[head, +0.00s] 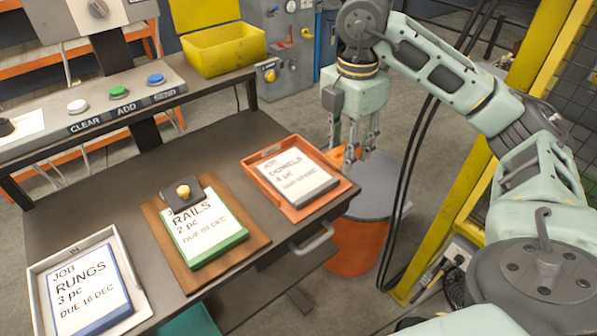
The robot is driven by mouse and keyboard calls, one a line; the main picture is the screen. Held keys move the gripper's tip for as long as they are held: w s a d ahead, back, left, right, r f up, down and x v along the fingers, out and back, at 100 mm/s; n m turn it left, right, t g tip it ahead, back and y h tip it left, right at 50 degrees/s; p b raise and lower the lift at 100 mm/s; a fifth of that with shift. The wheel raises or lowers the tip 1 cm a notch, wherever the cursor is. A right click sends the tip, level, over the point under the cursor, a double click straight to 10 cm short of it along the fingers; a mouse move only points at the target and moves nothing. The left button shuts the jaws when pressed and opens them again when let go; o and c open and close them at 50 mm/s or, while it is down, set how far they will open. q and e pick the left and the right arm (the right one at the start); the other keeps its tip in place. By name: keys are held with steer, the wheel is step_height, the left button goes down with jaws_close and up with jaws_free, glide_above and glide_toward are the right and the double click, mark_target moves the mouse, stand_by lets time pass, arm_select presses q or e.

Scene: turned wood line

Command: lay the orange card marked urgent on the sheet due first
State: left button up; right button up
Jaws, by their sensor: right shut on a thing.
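My right gripper (360,153) is shut on an orange card (341,153), mostly hidden by the fingers, beyond the bench's right end. The rungs sheet (88,292), on a blue-edged pad, reads 3 pc, due 16 Dec. The rails sheet (205,230), on a green-edged pad, reads 2 pc, due 09 Dec. The dowels sheet (292,177) reads 4 pc; its due date is too small to read surely. My left gripper is out of view.
The rungs pad lies in a pale tray (36,290), the rails pad on a wooden board (258,240) under a dark brass-knobbed weight (185,195), the dowels pad in an orange tray (263,185). A button panel (100,108) and yellow bin (222,50) stand behind. An orange drum (360,240) stands right.

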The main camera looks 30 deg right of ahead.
steer(key=p, duration=0.4)
glide_above(298, 176)
step_height(298, 176, down, 6)
steer(key=shift+f, duration=0.2)
step_height(298, 176, down, 4)
steer(key=shift+r+p, duration=0.1)
steer(key=shift+p, duration=0.5)
steer(key=shift+f, duration=0.2)
steer(key=shift+f, duration=0.1)
steer(key=shift+f, duration=0.15)
steer(key=o, duration=0.9)
